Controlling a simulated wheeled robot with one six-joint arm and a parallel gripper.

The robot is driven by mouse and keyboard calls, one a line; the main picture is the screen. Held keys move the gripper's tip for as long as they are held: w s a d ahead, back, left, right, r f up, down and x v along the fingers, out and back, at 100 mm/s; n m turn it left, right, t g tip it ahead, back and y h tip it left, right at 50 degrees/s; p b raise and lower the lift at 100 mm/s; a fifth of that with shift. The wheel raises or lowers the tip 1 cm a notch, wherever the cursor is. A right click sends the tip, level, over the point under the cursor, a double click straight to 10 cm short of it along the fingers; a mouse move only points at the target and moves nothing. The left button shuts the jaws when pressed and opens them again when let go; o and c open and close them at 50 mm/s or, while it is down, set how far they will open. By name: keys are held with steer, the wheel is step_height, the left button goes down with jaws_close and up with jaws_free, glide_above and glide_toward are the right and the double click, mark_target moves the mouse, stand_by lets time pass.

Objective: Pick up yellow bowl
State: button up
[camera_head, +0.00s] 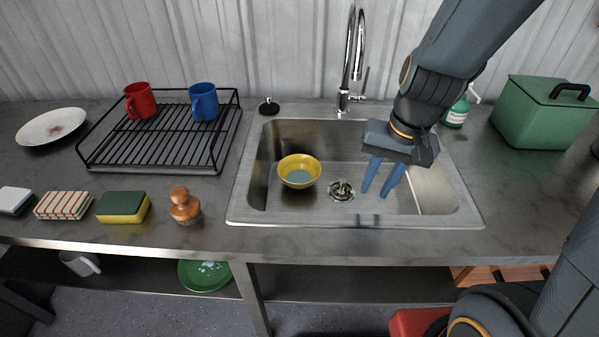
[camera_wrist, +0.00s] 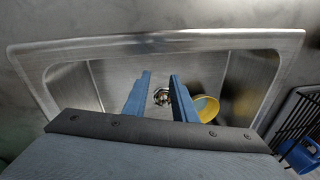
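A yellow bowl (camera_head: 299,171) with a grey-blue inside sits in the left part of the steel sink (camera_head: 357,218). It also shows in the wrist view (camera_wrist: 206,108), partly hidden behind a finger. My gripper (camera_head: 376,194) is over the right half of the sink, to the right of the bowl and the drain. Its two blue fingers point down and stand apart with nothing between them. In the wrist view my gripper (camera_wrist: 157,80) is open, with the drain (camera_wrist: 162,97) seen between its fingers.
A faucet (camera_head: 353,60) rises behind the sink. A black dish rack (camera_head: 160,151) with a red mug (camera_head: 139,101) and a blue mug (camera_head: 204,102) stands at left. A brush (camera_head: 184,206) and sponges (camera_head: 123,207) line the front. A green box (camera_head: 545,112) and a soap bottle (camera_head: 457,112) stand at right.

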steer(key=w+a+f+m+y+b, duration=0.2)
steer(key=w+a+f+m+y, duration=0.1)
steer(key=w+a+f+m, duration=0.4)
steer(key=m+t+y+b, duration=0.2)
steer(key=m, duration=0.1)
glide_toward(308, 182)
step_height(308, 182, down, 2)
steer(key=a, duration=0.2)
steer(key=shift+w+d+p+x, duration=0.2)
steer(key=shift+p+x, duration=0.1)
steer(key=shift+x, duration=1.05)
steer(key=shift+w+d+p+x, duration=0.15)
steer(key=shift+p+x, duration=0.2)
steer(key=shift+x, duration=1)
steer(key=shift+w+d+p+x, duration=0.2)
steer(key=shift+p+x, duration=0.1)
steer(key=shift+x, duration=1.05)
steer(key=shift+f, duration=0.15)
steer(key=shift+c, duration=0.3)
jaws_close()
